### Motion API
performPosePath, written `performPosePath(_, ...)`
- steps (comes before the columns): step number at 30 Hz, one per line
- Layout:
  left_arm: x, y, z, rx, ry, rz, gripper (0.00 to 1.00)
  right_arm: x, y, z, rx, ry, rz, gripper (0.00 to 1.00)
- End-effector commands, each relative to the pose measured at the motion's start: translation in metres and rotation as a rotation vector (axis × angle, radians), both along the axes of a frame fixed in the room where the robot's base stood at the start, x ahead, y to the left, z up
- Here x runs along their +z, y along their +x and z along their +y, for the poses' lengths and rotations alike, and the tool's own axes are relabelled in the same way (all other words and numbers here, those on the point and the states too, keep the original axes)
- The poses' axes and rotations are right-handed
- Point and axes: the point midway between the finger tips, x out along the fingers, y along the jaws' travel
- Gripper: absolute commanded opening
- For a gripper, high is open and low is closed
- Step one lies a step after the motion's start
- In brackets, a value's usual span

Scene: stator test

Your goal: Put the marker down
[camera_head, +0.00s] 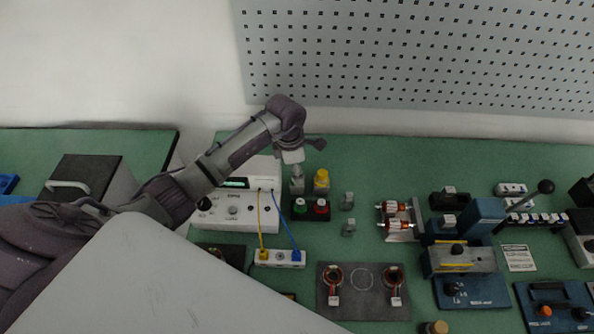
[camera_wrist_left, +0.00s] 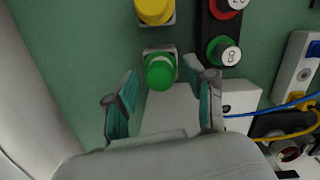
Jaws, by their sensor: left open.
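The marker appears to be the green-capped cylinder (camera_wrist_left: 160,72), seen from above in the left wrist view. It seems to stand upright in a square grey holder (camera_wrist_left: 146,52). My left gripper (camera_wrist_left: 162,80) is open, with one finger on each side of the green cap and gaps between. In the head view my left gripper (camera_head: 298,157) is above a grey holder (camera_head: 297,186), and the green cap cannot be made out there. A similar yellow-capped piece (camera_head: 321,179) stands just to the right; it also shows in the left wrist view (camera_wrist_left: 155,10). My right gripper is not in view.
A black block (camera_head: 311,216) with green and red knobs sits close in front. A white meter (camera_head: 235,211) stands left, with yellow and blue cables running to a white terminal box (camera_head: 280,258). Blue fixtures (camera_head: 470,270) fill the right side.

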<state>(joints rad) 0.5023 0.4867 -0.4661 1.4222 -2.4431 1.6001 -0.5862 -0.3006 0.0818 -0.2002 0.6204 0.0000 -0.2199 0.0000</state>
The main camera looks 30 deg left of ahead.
Motion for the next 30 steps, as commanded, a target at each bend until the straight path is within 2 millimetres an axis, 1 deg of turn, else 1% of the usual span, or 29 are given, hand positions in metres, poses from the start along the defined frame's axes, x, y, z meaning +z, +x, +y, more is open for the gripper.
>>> performPosePath(1,0.009,0.002,0.003,-0.002,0.003,-0.009,0.55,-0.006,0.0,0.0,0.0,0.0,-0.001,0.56)
performPosePath(9,0.069,-0.003,0.008,-0.002,0.003,-0.009,0.55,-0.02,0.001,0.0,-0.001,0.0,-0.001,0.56)
performPosePath(12,0.086,-0.005,0.01,-0.001,0.004,-0.006,0.55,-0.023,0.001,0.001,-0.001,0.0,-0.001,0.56)
performPosePath(15,0.099,-0.006,0.011,0.0,0.002,-0.005,0.55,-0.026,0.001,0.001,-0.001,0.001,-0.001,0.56)
performPosePath(18,0.107,-0.007,0.011,0.0,0.002,-0.005,0.55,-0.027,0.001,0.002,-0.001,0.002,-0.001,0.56)
performPosePath(21,0.11,-0.008,0.011,-0.001,0.002,-0.002,0.55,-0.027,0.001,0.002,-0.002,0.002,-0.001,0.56)
performPosePath(30,0.11,-0.008,0.012,-0.001,0.002,-0.002,0.55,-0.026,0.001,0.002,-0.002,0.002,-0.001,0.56)
